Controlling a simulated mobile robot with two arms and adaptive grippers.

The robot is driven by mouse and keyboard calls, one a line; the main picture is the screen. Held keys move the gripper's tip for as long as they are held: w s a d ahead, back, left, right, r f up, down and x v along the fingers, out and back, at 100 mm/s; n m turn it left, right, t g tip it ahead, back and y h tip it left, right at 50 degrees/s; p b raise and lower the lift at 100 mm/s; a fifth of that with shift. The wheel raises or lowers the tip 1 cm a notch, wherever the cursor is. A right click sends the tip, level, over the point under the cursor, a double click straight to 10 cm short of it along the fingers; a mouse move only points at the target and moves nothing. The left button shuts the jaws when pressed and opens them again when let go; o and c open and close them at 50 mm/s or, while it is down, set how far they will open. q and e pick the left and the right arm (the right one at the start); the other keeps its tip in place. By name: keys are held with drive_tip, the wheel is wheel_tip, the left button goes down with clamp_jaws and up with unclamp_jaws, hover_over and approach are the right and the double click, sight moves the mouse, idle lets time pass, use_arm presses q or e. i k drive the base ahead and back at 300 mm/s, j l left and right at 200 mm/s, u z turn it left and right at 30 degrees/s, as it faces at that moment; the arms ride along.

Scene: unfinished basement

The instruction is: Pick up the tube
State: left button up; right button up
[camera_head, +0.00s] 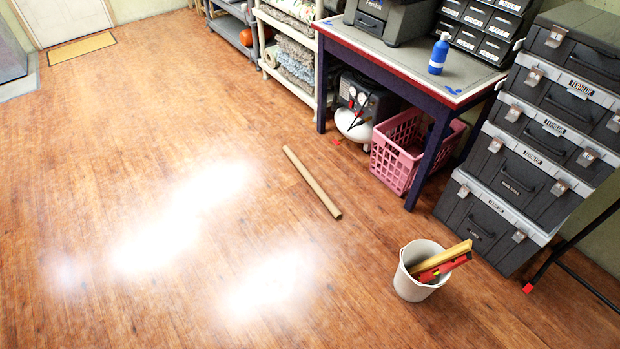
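A long, thin brown tube (312,183) lies flat on the wooden floor near the middle of the head view. It runs diagonally, from upper left to lower right. Nothing touches it or covers it. Its lower right end points toward the area above the white bucket. Neither of my grippers shows in this view.
A white bucket (409,284) holding a yellow and a red tool stands right of the tube. A pink basket (397,160) sits under the workbench (390,65). Stacked dark toolboxes (523,180) stand at the right. Floor left of the tube is clear.

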sight(335, 212)
drive_tip(key=z, duration=1.05)
drive_tip(key=u, duration=1.2)
drive_tip(key=i+j+z, duration=0.1)
drive_tip(key=i+z, duration=0.15)
drive_tip(key=i, duration=0.2)
